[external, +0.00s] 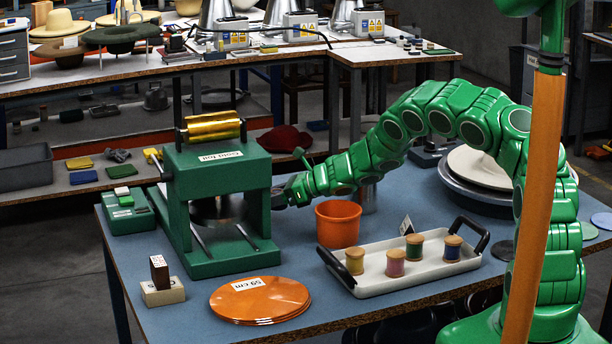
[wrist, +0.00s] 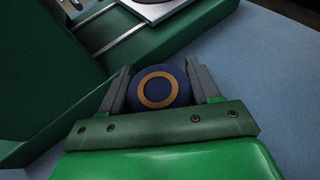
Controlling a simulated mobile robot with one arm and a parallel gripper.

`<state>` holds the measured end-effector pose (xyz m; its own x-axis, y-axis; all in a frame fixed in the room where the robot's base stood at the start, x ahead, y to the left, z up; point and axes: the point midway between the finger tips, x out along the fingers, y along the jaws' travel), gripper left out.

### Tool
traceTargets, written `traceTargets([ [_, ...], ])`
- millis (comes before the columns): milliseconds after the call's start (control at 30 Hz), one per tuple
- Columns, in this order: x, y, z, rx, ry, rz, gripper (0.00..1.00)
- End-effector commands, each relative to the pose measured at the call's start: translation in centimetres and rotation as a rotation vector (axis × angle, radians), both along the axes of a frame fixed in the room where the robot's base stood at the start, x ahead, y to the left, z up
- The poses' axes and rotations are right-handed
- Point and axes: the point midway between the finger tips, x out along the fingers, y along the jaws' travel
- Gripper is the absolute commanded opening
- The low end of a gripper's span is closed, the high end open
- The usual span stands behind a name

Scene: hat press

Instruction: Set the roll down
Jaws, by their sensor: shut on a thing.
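My gripper (external: 283,194) is low at the right side of the green press (external: 214,177) in the external view. In the wrist view my gripper (wrist: 159,82) is shut on a dark blue roll (wrist: 159,103), seen end-on with a tan ring on its face. The held roll cannot be made out in the external view. A gold roll (external: 213,127) lies on top of the press, above a label reading "Gold foil". I cannot tell whether the blue roll touches the table.
An orange pot (external: 338,224) stands just right of my gripper. Orange discs (external: 260,299) lie at the front. In the wrist view, bare blue table (wrist: 285,70) lies to the right.

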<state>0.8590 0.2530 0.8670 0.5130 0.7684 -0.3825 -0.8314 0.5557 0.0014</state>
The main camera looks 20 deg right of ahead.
Motion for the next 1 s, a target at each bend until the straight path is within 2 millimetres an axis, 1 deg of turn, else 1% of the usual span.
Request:
traceTargets([
  [33, 0.0, 0.1, -0.6, 0.002, 0.003, 0.0, 0.31],
  [133, 0.0, 0.1, -1.2, 0.001, 0.001, 0.001, 0.31],
  [433, 0.0, 0.0, -1.2, -0.001, -0.001, 0.0, 0.31],
  [1000, -0.1, 0.0, -2.5, -0.002, 0.001, 0.0, 0.31],
])
